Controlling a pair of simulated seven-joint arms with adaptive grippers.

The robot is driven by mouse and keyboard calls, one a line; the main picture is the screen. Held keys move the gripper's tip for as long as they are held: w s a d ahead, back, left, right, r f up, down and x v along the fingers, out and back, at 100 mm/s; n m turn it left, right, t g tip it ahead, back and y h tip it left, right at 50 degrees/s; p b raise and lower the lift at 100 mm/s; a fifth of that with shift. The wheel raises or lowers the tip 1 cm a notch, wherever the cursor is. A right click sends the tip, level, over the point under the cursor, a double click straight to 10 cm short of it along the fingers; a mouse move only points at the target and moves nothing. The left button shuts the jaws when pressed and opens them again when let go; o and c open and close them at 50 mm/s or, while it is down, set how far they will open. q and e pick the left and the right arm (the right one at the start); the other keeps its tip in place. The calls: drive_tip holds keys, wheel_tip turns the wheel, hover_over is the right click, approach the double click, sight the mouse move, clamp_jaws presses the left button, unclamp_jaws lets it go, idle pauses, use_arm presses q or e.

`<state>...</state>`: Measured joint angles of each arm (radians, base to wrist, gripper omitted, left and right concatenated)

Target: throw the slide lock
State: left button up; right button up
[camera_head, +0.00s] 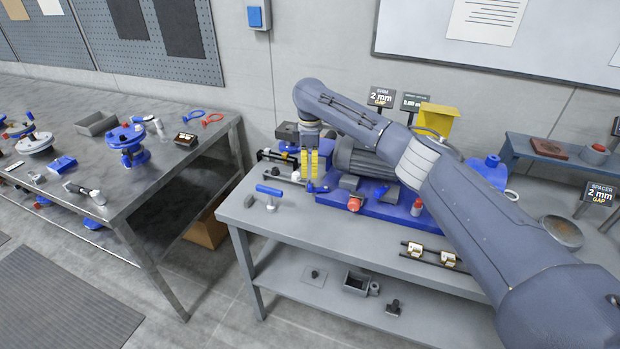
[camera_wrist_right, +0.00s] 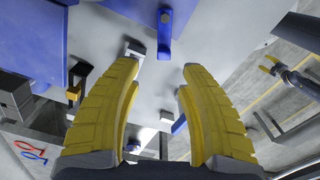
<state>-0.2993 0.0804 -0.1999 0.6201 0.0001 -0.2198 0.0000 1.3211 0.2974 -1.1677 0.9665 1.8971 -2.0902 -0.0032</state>
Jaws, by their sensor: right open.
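My right gripper (camera_head: 311,181) points down over the left end of the blue machine base (camera_head: 395,208) on the grey bench. Its yellow fingers stand apart and empty in the wrist view (camera_wrist_right: 160,75). I cannot tell for certain which part is the slide lock. A blue lever (camera_wrist_right: 165,35) lies beyond the fingertips in the wrist view, and a small pale metal bracket (camera_wrist_right: 135,50) shows by the left fingertip. In the head view, a rod in dark brackets (camera_head: 277,156) lies just left of the gripper.
A blue T-handle (camera_head: 269,190) stands at the bench's left front. A grey motor (camera_head: 358,158) stands close right of the gripper, partly behind my arm. A red knob (camera_head: 354,204) is at the base's front. Rails with cream blocks (camera_head: 430,255) lie along the front edge.

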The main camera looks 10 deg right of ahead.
drive_tip(key=shift+s+r, duration=0.1)
drive_tip(key=shift+r, duration=2.4)
